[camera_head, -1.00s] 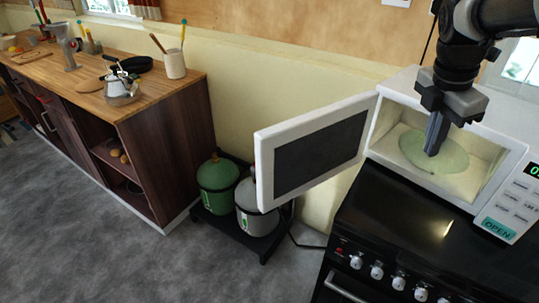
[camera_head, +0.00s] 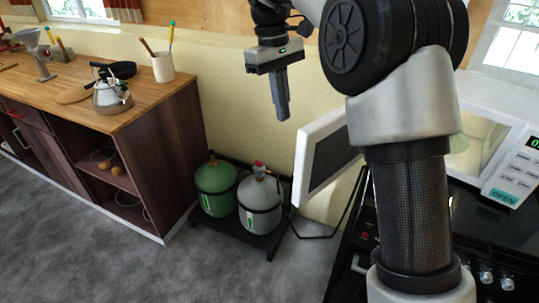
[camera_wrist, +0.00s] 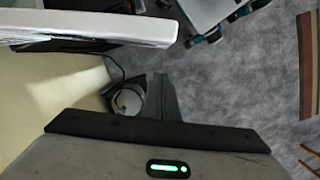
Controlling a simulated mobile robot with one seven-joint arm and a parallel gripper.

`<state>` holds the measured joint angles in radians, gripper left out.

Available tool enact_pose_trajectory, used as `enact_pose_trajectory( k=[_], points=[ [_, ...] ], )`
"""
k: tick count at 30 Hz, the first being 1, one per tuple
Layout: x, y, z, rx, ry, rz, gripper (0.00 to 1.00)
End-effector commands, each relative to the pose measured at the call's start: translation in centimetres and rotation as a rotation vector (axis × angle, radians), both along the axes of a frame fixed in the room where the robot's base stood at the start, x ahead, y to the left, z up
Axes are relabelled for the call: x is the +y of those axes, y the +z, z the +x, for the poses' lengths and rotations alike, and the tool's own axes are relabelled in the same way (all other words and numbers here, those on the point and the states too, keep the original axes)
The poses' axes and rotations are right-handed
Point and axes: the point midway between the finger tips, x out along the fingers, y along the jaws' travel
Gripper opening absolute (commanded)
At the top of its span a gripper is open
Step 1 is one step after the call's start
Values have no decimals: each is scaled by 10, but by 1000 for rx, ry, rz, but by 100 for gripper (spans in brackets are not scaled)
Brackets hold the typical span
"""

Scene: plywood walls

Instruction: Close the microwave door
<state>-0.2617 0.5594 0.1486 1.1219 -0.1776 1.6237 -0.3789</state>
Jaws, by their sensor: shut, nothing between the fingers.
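The microwave (camera_head: 525,112) stands at the right on the black stove, with its inside showing. Its white-framed door (camera_head: 327,160) with a dark window stands open, swung out to the left; my arm hides part of the door and microwave. My gripper (camera_head: 283,115) is shut and empty, pointing down in the air just left of the door's free end, apart from it in the picture. In the wrist view the door's white edge (camera_wrist: 90,28) crosses the upper left. The fingers (camera_wrist: 168,100) show there, dark, beside the grey gas bottle.
A green gas bottle (camera_head: 216,186) and a grey one (camera_head: 259,200) stand on a low black stand below the door. A wooden counter (camera_head: 125,110) with a kettle (camera_head: 111,95) is at the left. Grey floor lies clear in front.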

Motion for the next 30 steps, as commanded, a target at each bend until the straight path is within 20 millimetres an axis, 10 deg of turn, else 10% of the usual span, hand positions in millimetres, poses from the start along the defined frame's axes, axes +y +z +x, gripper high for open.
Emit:
enact_pose_trajectory(
  k=[24,30],
  points=[
    [2,-123,-3,70,28,-22,0],
    [-19,-121,-22,65,28,-21,0]
  ],
)
